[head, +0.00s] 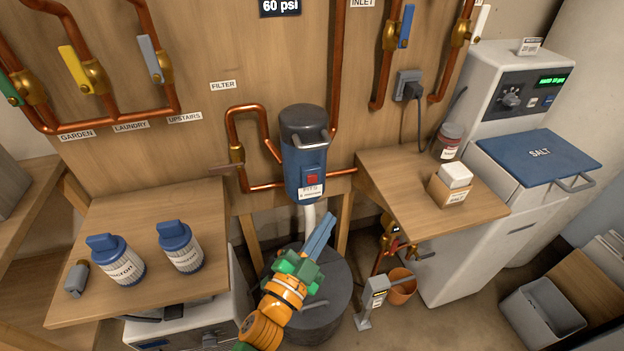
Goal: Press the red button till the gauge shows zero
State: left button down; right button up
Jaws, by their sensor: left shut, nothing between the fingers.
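The red button (313,180) is on the front of the blue filter housing (294,160), which has a dark cap and hangs on the wooden wall. A white label sits just below the button. The gauge display (281,7) at the top edge reads 60 psi and is partly cut off. My left gripper (331,217) comes up from the bottom with blue fingers shut and empty. Its tips show below and slightly right of the button, apart from it in the picture. My right gripper is not in view.
A wooden shelf at left (190,290) bears two blue-capped bottles. A right shelf (405,212) holds a jar and a small box. Copper pipes (232,125) flank the housing. A dark round tub (322,306) stands below. A white salt unit (482,140) is at right.

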aim_at(311, 191)
pick_arm(q)
jog(key=w+a+b, duration=0.1)
jog(key=w+a, duration=0.1)
jog(key=w, duration=0.6)
jog(key=shift+a+b, duration=0.35)
jog(key=shift+b, duration=0.05)
jog(key=shift+w, duration=0.2)
dwell(1.4)
jog(key=shift+w+a, duration=0.1)
jog(key=shift+w, duration=0.2)
jog(key=shift+w+a, duration=0.15)
jog(key=shift+w, duration=0.15)
dwell(0.6)
dwell(1.3)
jog(key=shift+s+d, duration=0.25)
jog(key=shift+s, duration=0.5)
